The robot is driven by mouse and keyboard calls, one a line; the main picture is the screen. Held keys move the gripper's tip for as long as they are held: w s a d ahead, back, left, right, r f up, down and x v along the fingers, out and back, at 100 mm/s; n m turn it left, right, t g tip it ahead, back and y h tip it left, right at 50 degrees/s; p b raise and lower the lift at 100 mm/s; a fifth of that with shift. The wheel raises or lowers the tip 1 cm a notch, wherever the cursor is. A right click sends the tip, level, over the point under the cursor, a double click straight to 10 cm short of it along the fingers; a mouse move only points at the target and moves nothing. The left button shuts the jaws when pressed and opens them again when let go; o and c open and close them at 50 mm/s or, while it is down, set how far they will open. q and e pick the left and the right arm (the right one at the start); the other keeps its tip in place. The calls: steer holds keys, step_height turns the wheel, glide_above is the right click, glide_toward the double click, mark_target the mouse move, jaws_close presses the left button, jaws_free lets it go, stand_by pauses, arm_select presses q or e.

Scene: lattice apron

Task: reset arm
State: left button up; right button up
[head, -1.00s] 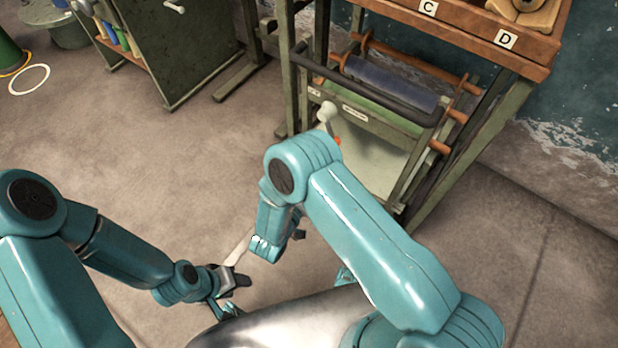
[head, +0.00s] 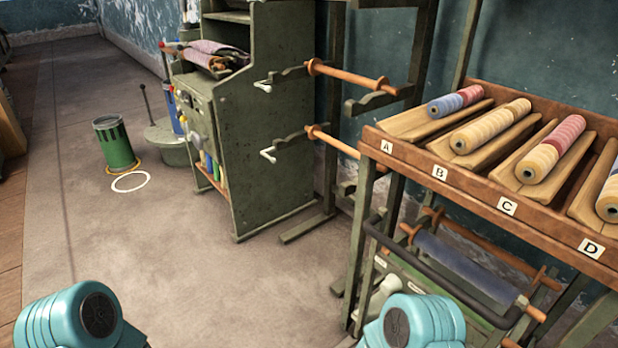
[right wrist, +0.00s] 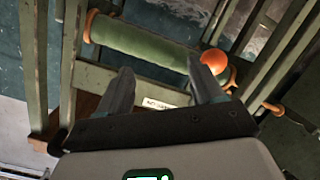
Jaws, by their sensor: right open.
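My right gripper (right wrist: 165,88) shows in the right wrist view with its two dark fingers spread apart and nothing between them. Beyond the fingers are a green roller (right wrist: 140,44), an orange ball (right wrist: 214,61) by the right finger, and a small white label. I cannot tell how far the fingers are from them. In the head view only the teal upper parts of my two arms show along the bottom edge. My left gripper is outside both views, and the right one is outside the head view.
A rack with a tray (head: 470,190) of spools marked A to D stands at the right, over a frame with a blue-grey roller (head: 465,268). A green cabinet (head: 270,130) stands behind. A green bin (head: 115,145) and a white floor ring (head: 131,182) are at the left. Floor between is clear.

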steer(key=s+f+g+y, duration=0.2)
steer(key=s+f+y, duration=0.3)
steer(key=y, duration=0.4)
steer(key=s+a+f+n+g+y, duration=0.1)
steer(key=s+a+g+y, duration=0.35)
steer(key=s, duration=0.35)
steer(key=s+a+f+n+g+y, duration=0.2)
steer(key=s+a+g+y, duration=0.1)
steer(key=s+a, duration=0.35)
step_height(320, 180, up, 22)
steer(key=p, duration=2.1)
steer(key=shift+s+d+f+m+p, duration=0.15)
steer(key=shift+s+m+p, duration=0.15)
steer(key=shift+m, duration=0.1)
steer(key=shift+t, duration=0.25)
